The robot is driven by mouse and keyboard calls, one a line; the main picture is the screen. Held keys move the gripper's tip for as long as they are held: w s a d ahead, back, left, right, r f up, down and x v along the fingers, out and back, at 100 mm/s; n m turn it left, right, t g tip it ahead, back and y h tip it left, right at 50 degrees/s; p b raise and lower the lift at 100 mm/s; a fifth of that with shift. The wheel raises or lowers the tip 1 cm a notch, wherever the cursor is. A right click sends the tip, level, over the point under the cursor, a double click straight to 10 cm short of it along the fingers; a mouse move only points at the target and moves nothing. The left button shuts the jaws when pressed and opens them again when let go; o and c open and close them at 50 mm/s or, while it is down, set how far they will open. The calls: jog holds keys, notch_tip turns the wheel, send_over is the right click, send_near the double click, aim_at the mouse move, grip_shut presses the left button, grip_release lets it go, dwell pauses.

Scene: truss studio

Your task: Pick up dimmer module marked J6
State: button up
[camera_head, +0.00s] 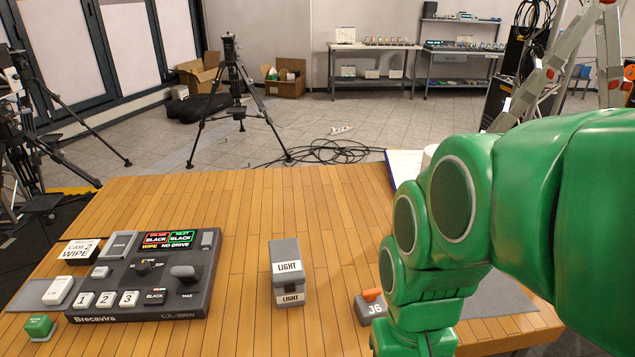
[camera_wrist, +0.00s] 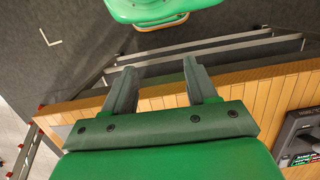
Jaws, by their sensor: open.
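The dimmer module marked J6 (camera_head: 377,309) is a small grey box with an orange part on top. It sits on the wooden table at the lower right of the head view, with my green arm covering its right side. I do not see it in the wrist view. My gripper (camera_wrist: 158,78) shows in the wrist view with its two grey fingers apart and nothing between them. It is over the table's edge, with dark floor beyond. The gripper itself is not visible in the head view.
A grey block marked LIGHT (camera_head: 287,271) stands left of the module. A dark switcher panel (camera_head: 215,262) lies farther left, with a small green block (camera_head: 40,327) beside it. The wooden table (camera_head: 300,205) is clear behind them. A tripod (camera_head: 232,85) stands on the floor.

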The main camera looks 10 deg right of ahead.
jog(key=w+a+f+m+g+y, duration=0.1)
jog(key=w+a+f+m+y, duration=0.1)
jog(key=w+a+m+y, duration=0.25)
jog(key=m+t+y, duration=0.6)
jog(key=m+y, duration=0.2)
jog(key=m, duration=0.8)
send_near(377, 292)
jog(key=x, duration=0.3)
jog(key=shift+w, duration=0.3)
jog(key=shift+s+x, duration=0.1)
jog(key=shift+x, duration=1.85)
jog(key=shift+s+x, duration=0.15)
jog(key=shift+x, duration=1.85)
jog(key=shift+t+y, duration=0.25)
jog(key=shift+t, duration=0.05)
grip_shut()
